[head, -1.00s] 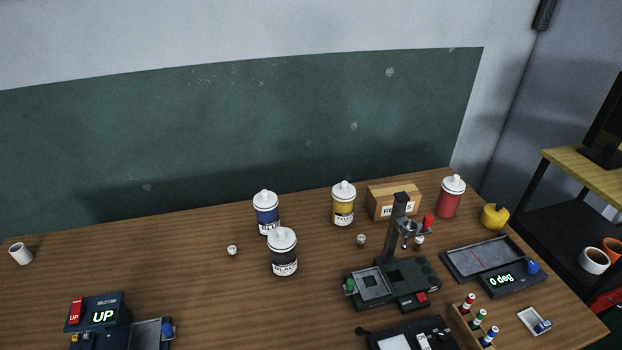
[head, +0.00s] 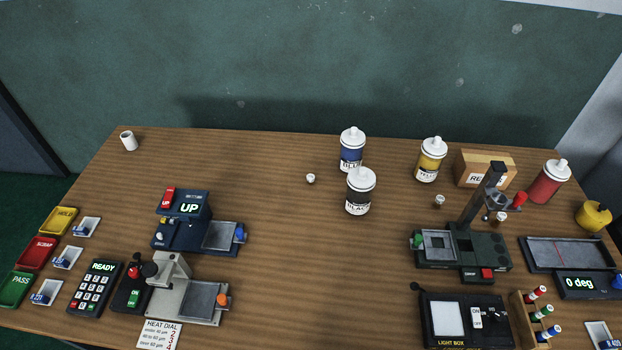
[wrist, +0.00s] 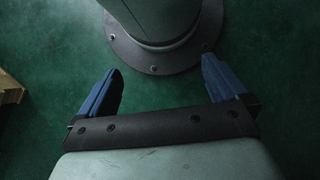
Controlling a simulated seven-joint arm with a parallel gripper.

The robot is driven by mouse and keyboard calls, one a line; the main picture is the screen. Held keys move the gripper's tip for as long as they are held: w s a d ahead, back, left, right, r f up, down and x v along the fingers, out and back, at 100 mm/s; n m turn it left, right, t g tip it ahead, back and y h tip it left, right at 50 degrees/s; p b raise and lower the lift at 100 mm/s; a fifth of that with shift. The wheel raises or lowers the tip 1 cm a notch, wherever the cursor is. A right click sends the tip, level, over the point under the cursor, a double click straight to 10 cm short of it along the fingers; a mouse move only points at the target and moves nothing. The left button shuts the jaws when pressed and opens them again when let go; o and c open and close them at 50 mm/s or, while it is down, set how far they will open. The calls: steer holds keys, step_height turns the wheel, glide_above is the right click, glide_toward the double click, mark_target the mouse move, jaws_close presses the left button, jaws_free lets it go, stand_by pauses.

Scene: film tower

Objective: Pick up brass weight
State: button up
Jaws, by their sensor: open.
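A squat yellow piece with a knob on top (head: 593,215) stands at the far right of the table in the head view. It looks like the brass weight, though I cannot be certain. My gripper (wrist: 161,66) shows only in the wrist view. Its two blue fingers are spread apart with nothing between them. It hangs over the green floor beside my own round base, away from the tabletop objects. The arm does not show in the head view.
A red bottle (head: 549,182) and a cardboard box (head: 484,169) stand left of the yellow piece. A flat tray with a "0 deg" display (head: 580,285) lies in front of it. A stand with a column (head: 462,248) is further left. The table's middle is mostly clear.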

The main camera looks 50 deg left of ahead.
steer(key=shift+c, duration=0.5)
steer(key=c, duration=0.7)
steer(key=shift+w, duration=0.1)
